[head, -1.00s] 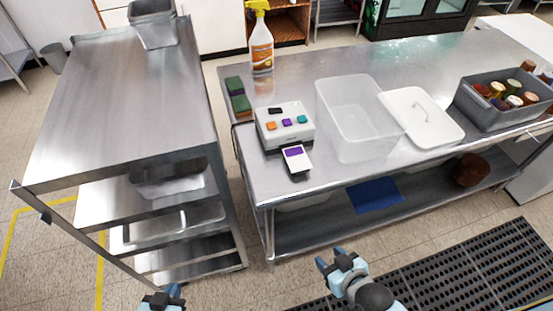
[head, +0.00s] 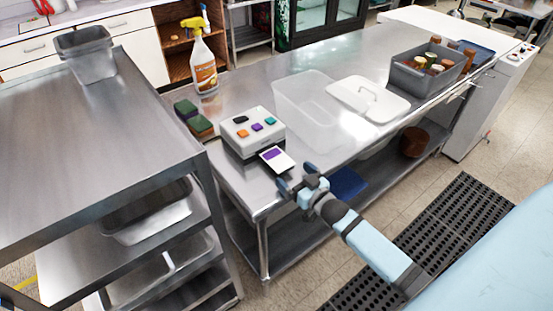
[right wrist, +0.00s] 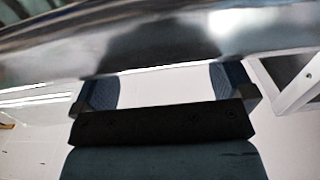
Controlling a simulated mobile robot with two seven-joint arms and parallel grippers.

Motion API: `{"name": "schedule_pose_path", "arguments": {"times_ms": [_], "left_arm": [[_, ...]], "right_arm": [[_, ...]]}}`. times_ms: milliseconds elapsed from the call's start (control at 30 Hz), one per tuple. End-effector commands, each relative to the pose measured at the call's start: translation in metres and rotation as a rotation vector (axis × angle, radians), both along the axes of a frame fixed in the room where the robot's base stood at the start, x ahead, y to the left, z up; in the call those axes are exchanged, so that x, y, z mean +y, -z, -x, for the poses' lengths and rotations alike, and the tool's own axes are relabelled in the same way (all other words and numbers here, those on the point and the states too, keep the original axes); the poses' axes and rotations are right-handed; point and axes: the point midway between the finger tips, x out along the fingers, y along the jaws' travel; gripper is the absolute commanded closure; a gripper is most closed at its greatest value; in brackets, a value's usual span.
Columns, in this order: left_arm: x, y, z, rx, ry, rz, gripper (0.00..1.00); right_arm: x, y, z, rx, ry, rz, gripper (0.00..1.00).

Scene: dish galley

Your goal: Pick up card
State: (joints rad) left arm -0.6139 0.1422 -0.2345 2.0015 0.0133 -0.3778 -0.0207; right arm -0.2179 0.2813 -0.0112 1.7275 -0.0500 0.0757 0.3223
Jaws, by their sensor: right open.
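The card (head: 277,159) is white with a purple block. It sticks out from the front of a white card device (head: 252,131) with coloured buttons, close to the table's front edge. My right gripper (head: 297,184) is just in front of the card and a little right of it in the head view, by the table edge, apart from the card as far as I can see. In the right wrist view its two fingers (right wrist: 163,88) stand wide apart with nothing clearly between them. The card cannot be made out there. My left gripper is not in view.
On the steel table (head: 250,90) stand a spray bottle (head: 202,65), sponges (head: 194,120), a clear bin (head: 308,108), a white lid (head: 368,98) and a grey bin of jars (head: 427,70). A steel cart (head: 90,150) is at left. A black floor mat (head: 440,235) lies at right.

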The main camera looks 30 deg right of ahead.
Motion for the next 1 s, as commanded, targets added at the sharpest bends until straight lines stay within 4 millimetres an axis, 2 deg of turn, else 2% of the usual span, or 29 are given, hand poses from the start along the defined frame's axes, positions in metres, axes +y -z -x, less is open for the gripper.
{"name": "schedule_pose_path", "arguments": {"times_ms": [167, 433, 733, 767, 967, 1000], "left_arm": [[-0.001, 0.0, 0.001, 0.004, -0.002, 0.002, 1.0], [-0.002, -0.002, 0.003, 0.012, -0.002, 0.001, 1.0], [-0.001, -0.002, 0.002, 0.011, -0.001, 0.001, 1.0], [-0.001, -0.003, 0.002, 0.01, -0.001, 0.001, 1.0], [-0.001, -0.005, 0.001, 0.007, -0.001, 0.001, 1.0], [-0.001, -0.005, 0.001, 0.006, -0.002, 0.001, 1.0]], "right_arm": [[0.002, -0.001, -0.012, 0.0, 0.0, 0.001, 0.0], [0.006, -0.002, -0.051, 0.0, 0.0, 0.0, 0.0], [0.007, -0.001, -0.057, 0.002, -0.001, 0.0, 0.0], [0.006, -0.001, -0.057, 0.002, -0.001, 0.0, 0.02], [0.006, -0.001, -0.057, 0.002, -0.001, 0.0, 0.48], [0.006, -0.001, -0.057, 0.002, -0.001, 0.0, 0.48]]}}
